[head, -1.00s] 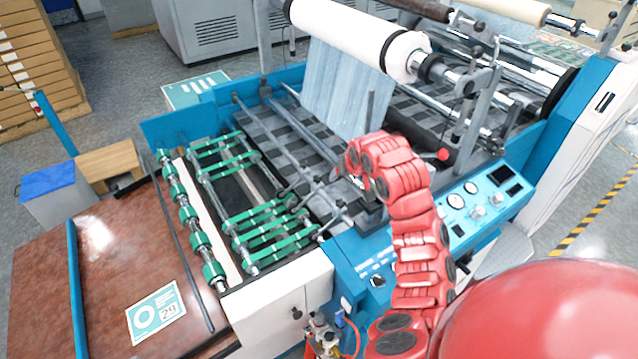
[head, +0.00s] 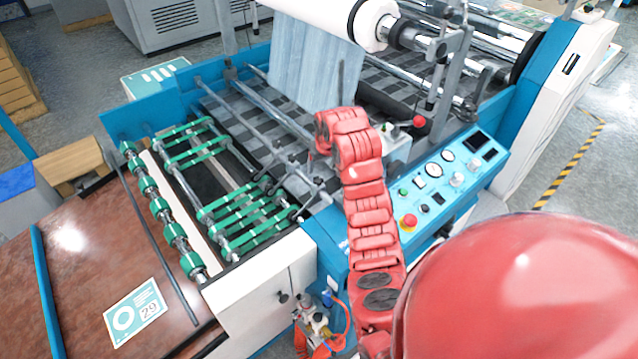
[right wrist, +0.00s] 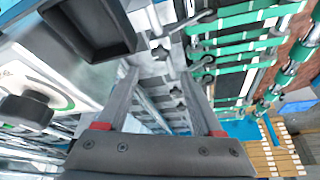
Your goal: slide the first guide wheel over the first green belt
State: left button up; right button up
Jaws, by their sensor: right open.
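Several green belts run around rollers on the near left part of the machine, in a far group (head: 195,145) and a near group (head: 235,222). They also show at the upper right of the right wrist view (right wrist: 240,38). Small dark wheel-like fittings (right wrist: 160,53) sit on a bar in the right wrist view, beyond and between my fingers; I cannot tell which is the first guide wheel. My right gripper (right wrist: 160,72) is open and empty, above the bars beside the belts. In the head view my red arm mostly hides it. My left gripper is out of view.
A control panel (head: 445,175) with gauges and a red button is right of my arm. A large white roll with film (head: 310,60) stands behind. A brown table (head: 90,270) is at the left. A dark open box-like part (right wrist: 90,35) is close to the gripper.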

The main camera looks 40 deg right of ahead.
aim_at(318, 179)
jog(key=p+x, duration=0.2)
jog(key=x, duration=0.4)
jog(key=shift+f, duration=0.1)
jog(key=shift+w+d+f, duration=0.1)
jog(key=shift+w+f, duration=0.15)
jog(key=shift+f, duration=0.35)
jog(key=shift+w+f+p, duration=0.1)
jog(key=shift+f+p, duration=0.2)
jog(key=shift+f, duration=0.05)
jog(key=shift+c, duration=0.3)
grip_shut()
